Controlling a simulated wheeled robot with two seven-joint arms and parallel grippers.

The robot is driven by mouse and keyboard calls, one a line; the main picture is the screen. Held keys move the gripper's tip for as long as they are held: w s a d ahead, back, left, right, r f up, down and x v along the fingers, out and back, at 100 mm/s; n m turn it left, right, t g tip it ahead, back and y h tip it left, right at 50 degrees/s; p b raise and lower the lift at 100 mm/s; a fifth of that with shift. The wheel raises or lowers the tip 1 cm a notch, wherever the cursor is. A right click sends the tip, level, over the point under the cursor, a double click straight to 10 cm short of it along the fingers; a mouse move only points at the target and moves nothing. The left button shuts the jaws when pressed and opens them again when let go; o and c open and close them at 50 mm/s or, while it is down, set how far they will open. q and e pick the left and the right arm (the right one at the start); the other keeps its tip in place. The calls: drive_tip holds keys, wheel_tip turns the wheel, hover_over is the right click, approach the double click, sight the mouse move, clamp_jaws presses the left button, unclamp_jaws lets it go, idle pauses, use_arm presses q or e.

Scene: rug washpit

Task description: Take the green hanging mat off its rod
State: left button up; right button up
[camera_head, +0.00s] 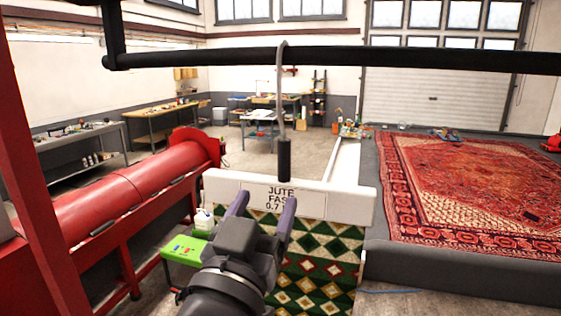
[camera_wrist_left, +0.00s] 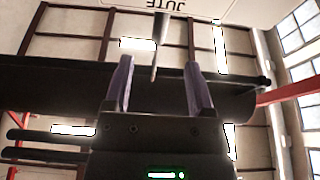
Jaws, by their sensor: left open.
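The green mat (camera_head: 325,258), with a diamond pattern, hangs below a white header bar (camera_head: 225,188) lettered "JUTE". A grey hook (camera_head: 281,80) with a black grip (camera_head: 284,160) rises from the header and curls over the black rod (camera_head: 420,58). My left gripper (camera_head: 263,203) is open and empty, its two purple fingers pointing up in front of the header and hiding part of it and the mat. In the left wrist view the hook's stem (camera_wrist_left: 154,62) shows between the fingertips, apart from both; its depth is unclear. My right gripper is not in view.
A red cylindrical machine (camera_head: 135,190) stands at left, with a small green table (camera_head: 185,249) beside the mat. A grey platform (camera_head: 450,270) carrying a red patterned rug (camera_head: 460,175) is at right. Workbenches (camera_head: 160,115) line the back. Open floor lies behind the mat.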

sight(282, 132)
use_arm(q)
drive_tip(key=shift+p+x, duration=0.85)
drive_tip(key=shift+x, duration=3.85)
drive_tip(key=shift+c, duration=0.2)
clamp_jaws()
wheel_tip(282, 132, up, 5)
drive_tip(key=p, duration=0.4)
drive_tip(key=shift+f, duration=0.35)
